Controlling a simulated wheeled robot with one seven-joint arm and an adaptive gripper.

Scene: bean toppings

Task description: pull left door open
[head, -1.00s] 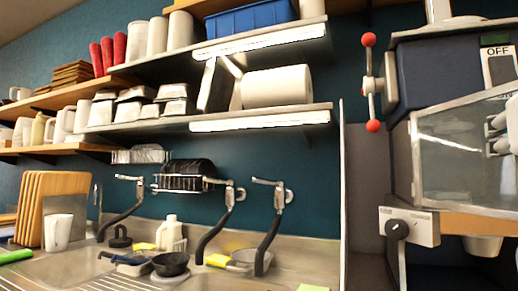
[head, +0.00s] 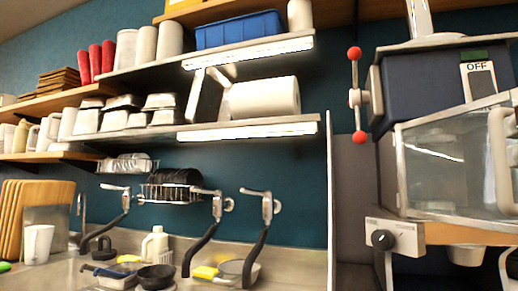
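No door that I can surely name as the left door shows in the head view. The closest thing to one is a clear-sided guard (head: 440,165) on the machine at the right; I cannot tell whether it is a door. The machine has a dark blue body (head: 428,88), an OFF sign (head: 481,68) and a lever with red ball ends (head: 354,95). A control box with a black knob (head: 395,238) sits below the guard. My gripper is not in view. A pale curved part (head: 503,160) at the right edge is cut off, and I cannot tell what it is.
Wall shelves (head: 215,131) hold metal pans, a paper roll (head: 262,98), a blue bin (head: 240,30) and red bottles (head: 95,60). Below is a sink counter with taps (head: 205,230), a black bowl (head: 156,277) and cutting boards (head: 30,215). A pale upright panel (head: 331,210) stands beside the machine.

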